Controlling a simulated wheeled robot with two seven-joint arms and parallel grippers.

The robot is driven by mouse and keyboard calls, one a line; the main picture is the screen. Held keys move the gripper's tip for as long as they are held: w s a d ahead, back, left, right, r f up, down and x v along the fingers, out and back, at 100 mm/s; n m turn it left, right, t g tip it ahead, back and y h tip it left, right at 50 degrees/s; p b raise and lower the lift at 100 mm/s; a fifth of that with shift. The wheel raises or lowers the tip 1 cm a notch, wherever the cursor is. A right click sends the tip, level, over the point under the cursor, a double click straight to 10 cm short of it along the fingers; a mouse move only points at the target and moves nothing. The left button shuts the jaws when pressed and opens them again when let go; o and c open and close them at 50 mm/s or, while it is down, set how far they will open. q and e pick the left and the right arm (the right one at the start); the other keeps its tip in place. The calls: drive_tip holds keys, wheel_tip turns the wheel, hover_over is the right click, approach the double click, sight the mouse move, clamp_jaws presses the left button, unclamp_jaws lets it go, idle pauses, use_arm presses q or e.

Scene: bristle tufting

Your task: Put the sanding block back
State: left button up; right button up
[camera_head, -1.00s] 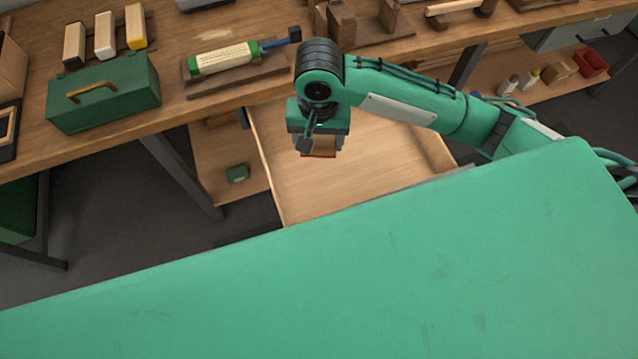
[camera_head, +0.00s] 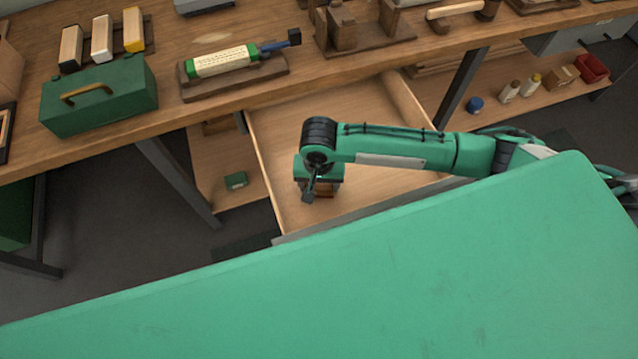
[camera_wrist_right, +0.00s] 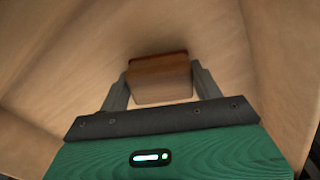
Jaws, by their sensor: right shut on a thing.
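My right gripper (camera_head: 319,195) is over the open wooden drawer (camera_head: 385,115), pointing down near its front left part. In the right wrist view the gripper (camera_wrist_right: 160,88) is shut on the sanding block (camera_wrist_right: 160,78), a brown wooden block with a dark red strip along its far edge. The block also shows small and partly hidden under the gripper in the head view (camera_head: 325,190). Bare drawer floor lies around and behind it in the wrist view. I cannot tell whether the block touches the floor. My left gripper is not in view.
The workbench (camera_head: 350,62) above the drawer bears a green toolbox (camera_head: 100,97), a green and cream tube on a stand (camera_head: 222,62), several blocks and wooden fixtures. A lower shelf holds bottles and a red bin (camera_head: 592,68). The drawer looks otherwise empty.

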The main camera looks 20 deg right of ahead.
drive_tip(key=shift+f, duration=0.25)
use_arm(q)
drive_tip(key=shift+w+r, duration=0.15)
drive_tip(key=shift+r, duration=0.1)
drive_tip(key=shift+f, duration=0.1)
use_arm(e)
drive_tip(key=o, duration=1)
drive_tip(key=shift+f, duration=0.1)
drive_tip(key=shift+c, duration=0.2)
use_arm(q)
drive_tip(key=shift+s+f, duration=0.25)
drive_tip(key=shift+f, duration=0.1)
